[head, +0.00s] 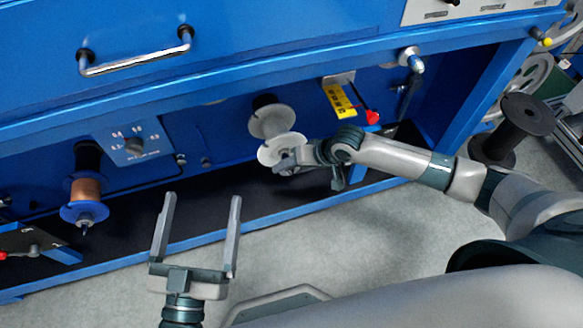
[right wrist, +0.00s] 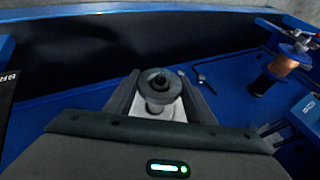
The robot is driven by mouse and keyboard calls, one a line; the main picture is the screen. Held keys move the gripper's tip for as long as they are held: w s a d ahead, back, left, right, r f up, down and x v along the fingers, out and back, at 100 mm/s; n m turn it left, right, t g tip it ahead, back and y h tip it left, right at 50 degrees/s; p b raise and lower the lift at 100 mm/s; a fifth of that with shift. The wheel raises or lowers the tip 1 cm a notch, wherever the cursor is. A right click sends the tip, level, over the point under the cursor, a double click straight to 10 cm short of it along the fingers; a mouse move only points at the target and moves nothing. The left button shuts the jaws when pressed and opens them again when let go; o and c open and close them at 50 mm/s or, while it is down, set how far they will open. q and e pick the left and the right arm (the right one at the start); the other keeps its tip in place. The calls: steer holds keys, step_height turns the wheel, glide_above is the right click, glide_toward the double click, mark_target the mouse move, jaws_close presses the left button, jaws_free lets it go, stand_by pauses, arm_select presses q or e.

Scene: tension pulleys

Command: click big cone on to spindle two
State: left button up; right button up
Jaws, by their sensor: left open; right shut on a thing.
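A pale grey flanged piece (head: 268,152), which I take to be the big cone, is in front of the blue machine's panel. My right gripper (head: 287,162) is shut on it. In the right wrist view, a round grey part with a dark centre (right wrist: 158,82) sits between the fingers. Behind it in the head view is a grey disc (head: 270,121) on a black spindle part (head: 264,101). I cannot tell whether the held piece is on that spindle or only in front of it. No label marks spindle two.
A copper wire spool with blue flanges (head: 86,190) is mounted at the left and also shows in the right wrist view (right wrist: 283,65). A yellow scale (head: 338,100) and red-tipped lever (head: 372,117) are close right of the disc. A black spool (head: 520,117) stands far right.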

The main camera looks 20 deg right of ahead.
mark_target(287, 154)
steer(key=shift+p, duration=0.55)
stand_by(0.5)
steer(key=shift+w, duration=0.3)
stand_by(0.3)
steer(key=shift+w, duration=0.35)
steer(key=shift+w, duration=0.35)
steer(key=shift+w, duration=0.4)
steer(key=shift+w, duration=0.3)
steer(key=shift+w+p, duration=0.3)
steer(key=shift+w, duration=0.05)
steer(key=shift+w+r, duration=0.15)
steer(key=shift+w, duration=0.05)
stand_by(0.6)
steer(key=o, duration=1.2)
